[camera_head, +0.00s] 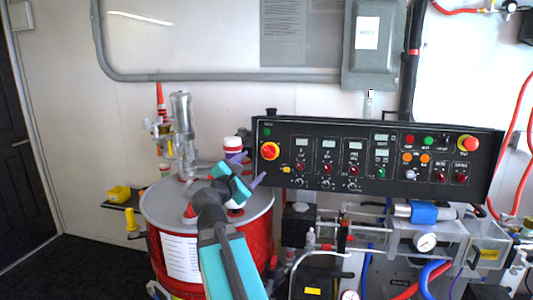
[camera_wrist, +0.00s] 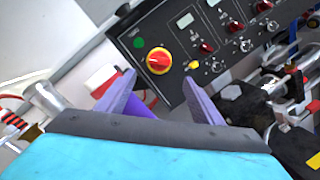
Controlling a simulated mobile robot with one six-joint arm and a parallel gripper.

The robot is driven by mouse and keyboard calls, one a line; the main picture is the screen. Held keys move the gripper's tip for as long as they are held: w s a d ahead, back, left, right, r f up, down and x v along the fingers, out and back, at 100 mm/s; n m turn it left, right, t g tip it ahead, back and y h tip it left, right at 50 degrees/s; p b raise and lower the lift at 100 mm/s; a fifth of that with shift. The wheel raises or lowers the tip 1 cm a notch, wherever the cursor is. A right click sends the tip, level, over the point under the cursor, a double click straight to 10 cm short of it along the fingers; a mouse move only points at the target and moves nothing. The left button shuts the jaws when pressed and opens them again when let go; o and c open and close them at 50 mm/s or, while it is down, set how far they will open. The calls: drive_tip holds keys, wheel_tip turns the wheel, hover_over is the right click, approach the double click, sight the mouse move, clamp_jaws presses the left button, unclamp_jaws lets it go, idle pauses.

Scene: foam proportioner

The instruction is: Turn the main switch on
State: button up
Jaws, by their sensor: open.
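The main switch (camera_head: 270,151) is a red rotary knob on a yellow base at the left end of the black control panel (camera_head: 380,127). A green lamp or button sits at its upper left. In the wrist view the switch (camera_wrist: 159,60) lies ahead, beyond the gap between the fingers, with the knob's grip bar slanted in that tilted picture. My gripper (camera_head: 247,174), with purple fingers, is open and empty, left of and below the switch in the head view. It also shows in the wrist view (camera_wrist: 160,95). The fingers appear apart from the knob.
A red drum (camera_head: 263,232) with a grey lid stands below my gripper, bearing a clear pump (camera_head: 182,130) and a red-and-white cap (camera_head: 233,145). A grey box (camera_head: 368,45) hangs above the panel. Pipes and gauges (camera_head: 426,242) crowd the area below it.

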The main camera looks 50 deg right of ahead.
sight(268, 153)
drive_tip(key=shift+p+x, duration=1.1)
drive_tip(key=shift+p, duration=3.2)
drive_tip(key=shift+p+x, duration=3.1)
drive_tip(key=shift+x, duration=2.45)
